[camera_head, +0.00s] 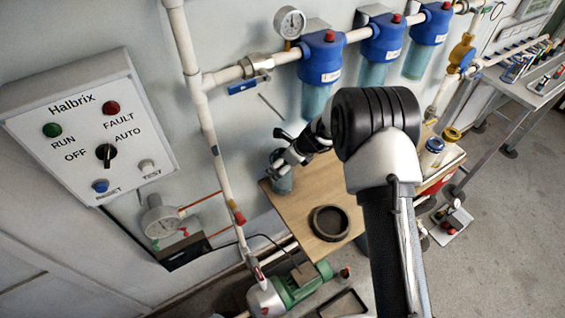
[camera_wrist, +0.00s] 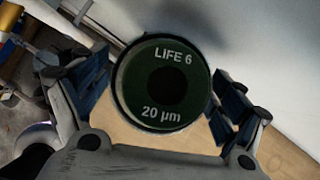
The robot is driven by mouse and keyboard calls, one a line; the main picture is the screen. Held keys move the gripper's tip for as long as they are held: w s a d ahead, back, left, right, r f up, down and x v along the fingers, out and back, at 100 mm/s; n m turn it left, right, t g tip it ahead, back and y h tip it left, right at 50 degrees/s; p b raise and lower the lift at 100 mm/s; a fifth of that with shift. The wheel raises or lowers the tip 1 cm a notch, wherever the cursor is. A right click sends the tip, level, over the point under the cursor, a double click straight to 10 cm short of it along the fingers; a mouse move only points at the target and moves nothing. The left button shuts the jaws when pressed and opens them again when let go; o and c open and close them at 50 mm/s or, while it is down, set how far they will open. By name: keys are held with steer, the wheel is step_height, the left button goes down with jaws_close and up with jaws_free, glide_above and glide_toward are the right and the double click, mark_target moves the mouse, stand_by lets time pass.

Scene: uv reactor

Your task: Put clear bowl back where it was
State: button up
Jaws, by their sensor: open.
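A bluish see-through vessel (camera_head: 282,180), which looks like a clear bowl, stands at the wall-side left corner of the wooden table. In the wrist view a dark green round cap (camera_wrist: 163,84) marked "LIFE 6 20 µm" lies between my fingers, with a thin rim around it; I cannot tell whether this rim is the bowl's. My gripper (camera_head: 284,155) is open at the vessel's top, its fingers (camera_wrist: 165,105) on either side of the cap. Blue filter heads (camera_head: 321,62) hang on the wall pipe with clear bowls (camera_head: 316,102) below them.
The wooden table (camera_head: 296,212) carries a dark ring-shaped dish (camera_head: 330,222); bare wood lies between it and the vessel. Bottles (camera_head: 432,152) stand at its right end. A white vertical pipe (camera_head: 203,120) and a Halbrix panel (camera_head: 90,125) are at left. A green pump (camera_head: 292,286) is below.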

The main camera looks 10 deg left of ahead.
steer(key=p+v, duration=0.1)
steer(key=v, duration=0.7)
steer(key=shift+p, duration=0.35)
